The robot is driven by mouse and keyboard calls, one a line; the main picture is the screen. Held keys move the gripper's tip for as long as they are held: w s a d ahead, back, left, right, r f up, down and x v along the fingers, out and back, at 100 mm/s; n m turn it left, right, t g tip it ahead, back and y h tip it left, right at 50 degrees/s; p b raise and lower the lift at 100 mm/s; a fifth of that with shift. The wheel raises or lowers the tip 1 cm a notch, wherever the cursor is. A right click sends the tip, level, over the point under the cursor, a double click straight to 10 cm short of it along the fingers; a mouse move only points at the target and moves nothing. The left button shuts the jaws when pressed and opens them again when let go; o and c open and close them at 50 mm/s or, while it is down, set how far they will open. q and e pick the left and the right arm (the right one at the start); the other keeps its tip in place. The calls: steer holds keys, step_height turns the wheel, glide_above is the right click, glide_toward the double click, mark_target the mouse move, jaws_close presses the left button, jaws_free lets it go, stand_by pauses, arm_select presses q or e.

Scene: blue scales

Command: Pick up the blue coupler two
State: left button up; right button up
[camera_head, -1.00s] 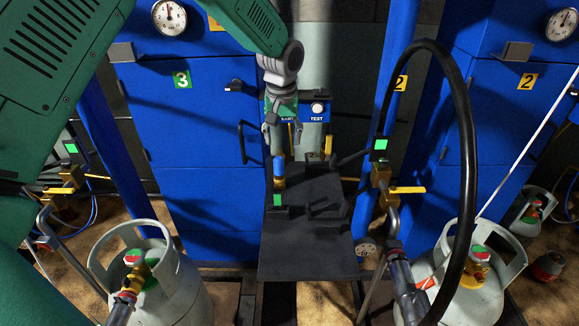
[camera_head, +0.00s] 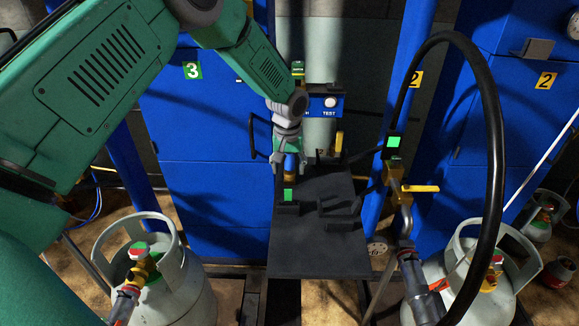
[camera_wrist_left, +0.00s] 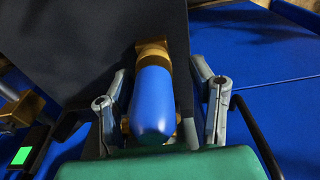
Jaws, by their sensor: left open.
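The blue coupler (camera_head: 290,163) has a blue body above a brass part and stands at the back left of the black platform (camera_head: 310,262). My left gripper (camera_head: 289,165) is at the coupler's top, its fingers pointing down. In the left wrist view the blue coupler (camera_wrist_left: 153,100) lies between the two open fingers of my left gripper (camera_wrist_left: 160,95), with a visible gap on each side. Its brass collar (camera_wrist_left: 153,48) shows beyond the blue body. My right gripper is not in view.
A blue TEST box (camera_head: 325,102) is just behind my left gripper. Grey gas cylinders stand at the left (camera_head: 185,285) and right (camera_head: 465,300). A black hose (camera_head: 495,140) loops up at the right. The platform's front part is bare.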

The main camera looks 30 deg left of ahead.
arm_select(q)
steer(key=shift+a, duration=0.15)
steer(key=shift+c, duration=0.8)
steer(key=shift+d+r, duration=0.1)
steer(key=shift+d, duration=0.1)
steer(key=c, duration=0.7)
steer(key=shift+d, duration=0.2)
jaws_close()
steer(key=shift+d+r, duration=0.1)
steer(key=shift+d, duration=0.1)
steer(key=shift+a+r, duration=0.15)
steer(key=shift+r, duration=0.05)
step_height(320, 180, up, 10)
steer(key=shift+f+p, duration=0.2)
steer(key=shift+p, duration=0.7)
steer(key=shift+a, duration=0.1)
